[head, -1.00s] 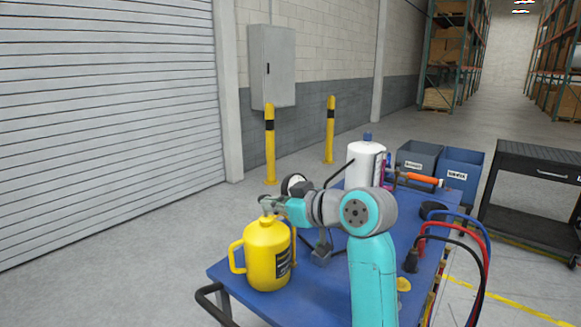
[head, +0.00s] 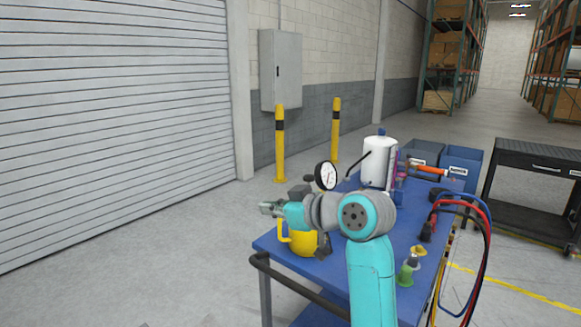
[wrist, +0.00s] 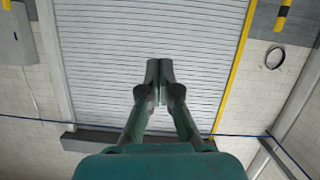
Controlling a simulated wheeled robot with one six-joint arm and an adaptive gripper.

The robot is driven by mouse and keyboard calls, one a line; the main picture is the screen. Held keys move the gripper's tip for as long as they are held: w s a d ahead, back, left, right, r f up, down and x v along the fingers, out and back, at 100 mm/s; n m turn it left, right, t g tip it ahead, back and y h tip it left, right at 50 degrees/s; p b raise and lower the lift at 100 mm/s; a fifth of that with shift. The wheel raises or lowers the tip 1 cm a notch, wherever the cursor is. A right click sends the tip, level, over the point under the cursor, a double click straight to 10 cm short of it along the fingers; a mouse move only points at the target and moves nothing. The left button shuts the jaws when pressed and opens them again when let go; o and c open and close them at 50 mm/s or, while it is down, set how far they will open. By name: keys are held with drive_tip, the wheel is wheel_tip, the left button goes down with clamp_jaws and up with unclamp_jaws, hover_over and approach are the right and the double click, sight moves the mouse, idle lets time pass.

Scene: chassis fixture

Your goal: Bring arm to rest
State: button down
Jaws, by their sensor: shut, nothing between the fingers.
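My teal arm is folded level at the near side of the blue cart (head: 292,262). My gripper (head: 264,208) points left in the head view, past the cart's left edge, with no object at its tips. In the wrist view my gripper (wrist: 159,68) has its two fingertips together and empty, with the grey roller shutter (wrist: 120,40) behind them. A yellow jug (head: 303,245) stands on the cart behind my wrist, its upper part hidden by the arm.
Yellow posts (head: 280,145) stand beyond. The floor to the left is clear.

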drive_tip(key=s+d+f+m+t+h, duration=0.1)
drive_tip(key=s+d+f+m, duration=0.15)
drive_tip(key=f, duration=0.75)
drive_tip(key=s+d+f+m+t+h, duration=0.1)
drive_tip(key=s+d+f+m+h, duration=0.15)
drive_tip(key=f, duration=0.75)
drive_tip(key=s+d+f+m+t+h, duration=0.1)
drive_tip(key=s+d+f+m+h, duration=0.1)
drive_tip(key=s+d+f, duration=0.35)
drive_tip(key=s+d+f+m+t+h, duration=0.1)
drive_tip(key=s+d+f, duration=0.1)
drive_tip(key=s+f, duration=0.55)
drive_tip(key=s+d+f+m+t+h, duration=0.1)
drive_tip(key=s+d+f+m+h, duration=0.1)
drive_tip(key=s+d+f, duration=0.35)
drive_tip(key=s+d+r+h, duration=0.1)
drive_tip(key=s+d+r, duration=0.1)
drive_tip(key=s, duration=1.4)
drive_tip(key=s+d+r+m+h, duration=0.1)
drive_tip(key=s+d+r, duration=0.1)
drive_tip(key=s, duration=1.4)
drive_tip(key=shift+s+d+r+h, duration=0.25)
drive_tip(key=shift+r+h, duration=0.1)
drive_tip(key=shift+r, duration=0.15)
